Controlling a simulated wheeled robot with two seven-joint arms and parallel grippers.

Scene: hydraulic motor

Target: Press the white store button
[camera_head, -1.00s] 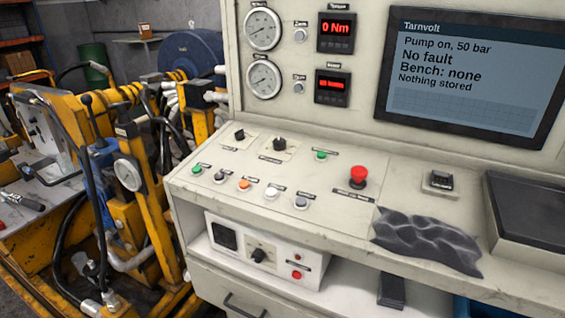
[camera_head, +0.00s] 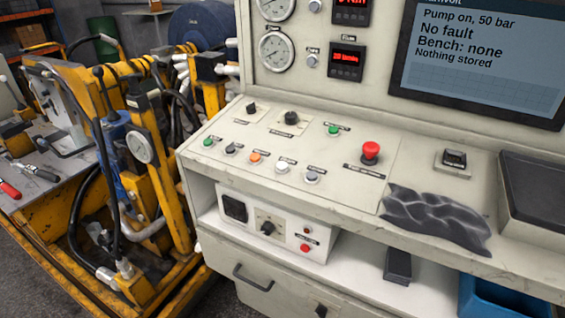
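The white button (camera_head: 282,167) sits in the front row of the sloped console panel (camera_head: 345,184). To its left are an orange button (camera_head: 255,158), a dark button (camera_head: 230,149) and a green button (camera_head: 208,141). A grey button (camera_head: 312,176) is to its right. The small labels are too blurred to read. The screen (camera_head: 478,62) reads "Pump on, 50 bar", "No fault", "Bench: none", "Nothing stored". Neither of my grippers is in view.
A red mushroom button (camera_head: 370,151) stands up behind and right of the row. A crumpled dark cloth (camera_head: 436,217) lies at the panel's front right. A white box (camera_head: 268,228) is on the shelf below. A yellow hydraulic rig (camera_head: 150,170) stands close on the left.

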